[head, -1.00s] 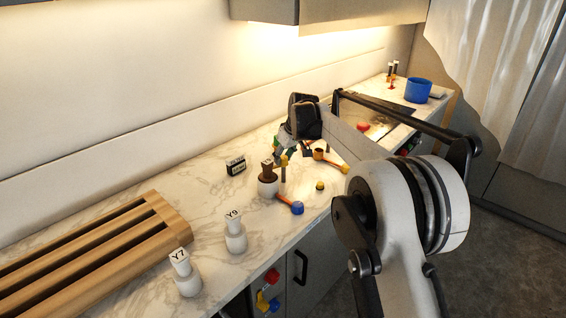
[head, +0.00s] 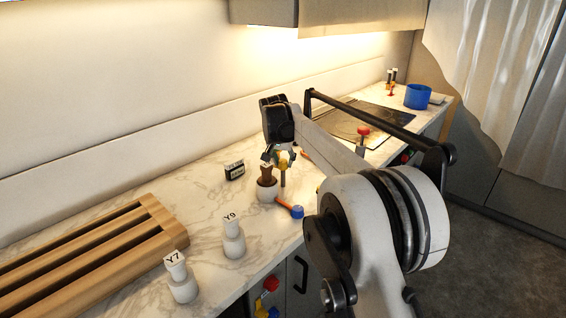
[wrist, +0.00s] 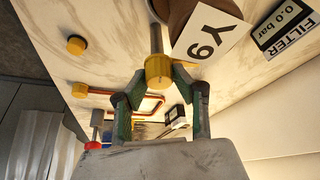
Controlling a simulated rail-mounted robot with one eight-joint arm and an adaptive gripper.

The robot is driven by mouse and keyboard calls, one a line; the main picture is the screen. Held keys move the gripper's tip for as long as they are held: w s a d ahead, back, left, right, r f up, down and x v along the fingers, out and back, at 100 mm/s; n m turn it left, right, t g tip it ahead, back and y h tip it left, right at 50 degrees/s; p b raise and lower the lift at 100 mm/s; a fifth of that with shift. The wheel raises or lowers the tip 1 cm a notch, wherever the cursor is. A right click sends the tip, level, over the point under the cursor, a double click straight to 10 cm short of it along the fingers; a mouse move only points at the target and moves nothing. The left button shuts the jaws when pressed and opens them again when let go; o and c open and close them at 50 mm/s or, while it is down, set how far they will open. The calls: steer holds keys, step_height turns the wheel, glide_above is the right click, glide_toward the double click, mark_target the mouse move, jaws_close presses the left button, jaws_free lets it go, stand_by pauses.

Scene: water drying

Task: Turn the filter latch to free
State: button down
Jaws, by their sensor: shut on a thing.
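The filter's yellow knob (wrist: 158,72) sits on top of a grey upright post (wrist: 156,38), close beside a brown body (wrist: 183,14) in the wrist view. My gripper (wrist: 158,80) is shut on the yellow knob, with a green-padded finger on each side. In the head view my gripper (head: 281,156) is over the post, just right of the brown body (head: 267,175) in its white cup (head: 267,192). A tag reading Y9 (wrist: 207,37) stands on the brown body. A small display (wrist: 289,26) reads FILTER 0.0 bar; it also shows in the head view (head: 235,170).
An orange lever with a blue end (head: 297,212) lies right of the cup. White bottles tagged Y9 (head: 234,243) and Y7 (head: 182,285) stand nearer. A wooden slatted rack (head: 165,220) is at left. A red knob (head: 363,131) and blue tub (head: 418,97) are farther back.

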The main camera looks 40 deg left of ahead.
steer(key=shift+m+h, duration=0.6)
steer(key=shift+m, duration=0.9)
steer(key=c, duration=1.4)
jaws_free()
steer(key=shift+r, duration=0.1)
steer(key=v, duration=1.2)
steer(key=shift+s, duration=0.15)
